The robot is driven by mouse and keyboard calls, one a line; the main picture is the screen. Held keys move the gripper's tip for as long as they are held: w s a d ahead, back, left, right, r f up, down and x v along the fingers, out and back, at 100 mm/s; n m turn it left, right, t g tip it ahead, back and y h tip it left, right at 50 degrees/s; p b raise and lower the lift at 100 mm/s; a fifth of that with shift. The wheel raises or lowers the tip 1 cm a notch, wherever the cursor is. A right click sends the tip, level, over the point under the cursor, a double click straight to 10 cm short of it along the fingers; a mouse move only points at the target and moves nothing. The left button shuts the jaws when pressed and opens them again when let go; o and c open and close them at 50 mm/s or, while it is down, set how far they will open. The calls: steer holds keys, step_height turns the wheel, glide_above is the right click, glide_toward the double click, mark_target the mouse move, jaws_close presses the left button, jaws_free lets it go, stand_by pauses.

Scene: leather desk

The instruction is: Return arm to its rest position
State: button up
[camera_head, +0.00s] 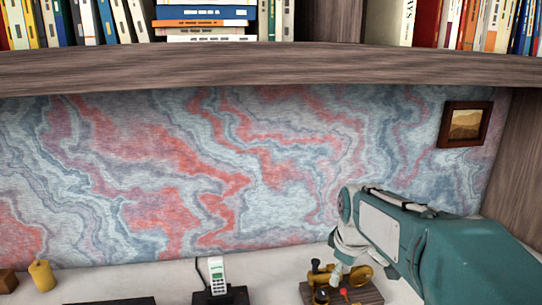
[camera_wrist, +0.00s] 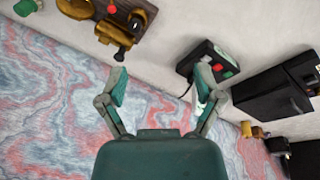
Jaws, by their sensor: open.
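My arm (camera_head: 440,250) reaches in from the right edge of the head view, teal with a pale wrist joint. Its end points down near a wooden stand with brass parts (camera_head: 365,293), partly covering it. In the wrist view my gripper (camera_wrist: 160,86) has its two teal fingers spread wide, with nothing between them. Behind the fingers are the patterned wall and the pale desk top. The brass-and-wood stand (camera_wrist: 124,28) shows at the upper left there, apart from the fingers. The gripper's fingers are hard to make out in the head view.
A phone on a dark base (camera_head: 214,280) stands left of the stand; its base (camera_wrist: 206,62) shows beyond the right finger. A black box-like object (camera_wrist: 268,95) lies farther right. A wooden shelf (camera_head: 200,68) with books overhangs the desk. A framed picture (camera_head: 466,124) hangs at right.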

steer(key=s+m+t, duration=0.3)
steer(key=s+m, duration=0.6)
steer(key=s, duration=1.2)
steer(key=shift+s+r, duration=0.15)
steer(key=shift+s, duration=0.15)
stand_by(0.8)
